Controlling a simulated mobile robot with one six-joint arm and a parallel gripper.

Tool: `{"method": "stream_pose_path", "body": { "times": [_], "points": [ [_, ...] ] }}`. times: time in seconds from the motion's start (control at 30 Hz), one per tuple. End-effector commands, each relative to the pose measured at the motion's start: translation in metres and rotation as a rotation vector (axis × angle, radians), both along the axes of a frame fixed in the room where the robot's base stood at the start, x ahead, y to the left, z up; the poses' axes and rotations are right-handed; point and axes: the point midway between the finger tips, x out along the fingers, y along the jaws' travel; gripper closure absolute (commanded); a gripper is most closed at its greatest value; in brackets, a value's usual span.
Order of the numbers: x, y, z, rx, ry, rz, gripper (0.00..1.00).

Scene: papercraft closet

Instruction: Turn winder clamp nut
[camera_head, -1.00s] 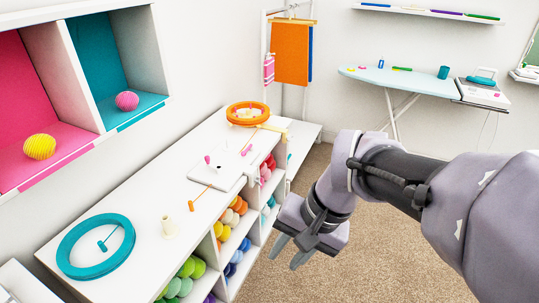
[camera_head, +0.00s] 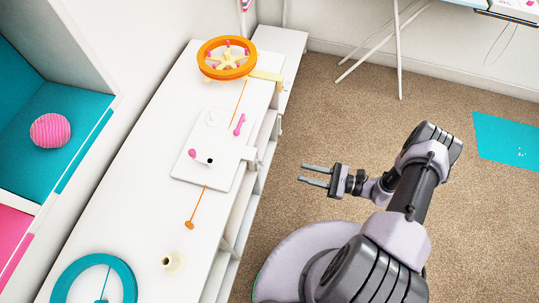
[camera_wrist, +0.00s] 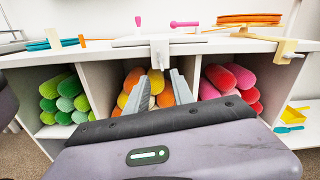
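A white board with a pink crank (camera_head: 239,124) lies on the shelf top. A white clamp (camera_head: 247,156) sits at its front edge, with a small grey nut-like part (camera_head: 259,163) sticking out. In the wrist view the white clamp (camera_wrist: 160,50) hangs over the shelf edge, just above and beyond my fingertips; its nut is not clear there. A second, cream clamp (camera_head: 266,76) juts out under the orange wheel (camera_head: 227,58). My gripper (camera_head: 302,173) is open and empty, level, pointing at the shelf. It is right of the white clamp and apart from it.
Cubbies below the shelf top hold green yarn rolls (camera_wrist: 65,97) and red yarn rolls (camera_wrist: 232,80). A teal ring (camera_head: 62,293), a cream spool (camera_head: 173,263) and an orange stick (camera_head: 190,224) are on top. Carpet (camera_head: 330,110) beside the shelf is clear.

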Motion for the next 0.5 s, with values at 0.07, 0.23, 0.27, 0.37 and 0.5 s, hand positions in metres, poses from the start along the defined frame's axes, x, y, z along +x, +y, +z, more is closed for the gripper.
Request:
{"method": "stream_pose_path", "body": {
  "times": [0.07,0.23,0.27,0.37,0.5],
  "points": [
    [0.007,0.025,-0.001,0.000,0.001,0.009,0.71],
    [0.024,0.075,-0.002,-0.001,0.002,0.010,0.71],
    [0.027,0.082,-0.002,-0.002,0.001,0.010,0.71],
    [0.035,0.103,-0.001,-0.002,0.002,0.008,0.71],
    [0.042,0.120,-0.001,-0.002,0.001,0.007,0.71]
  ]
}}
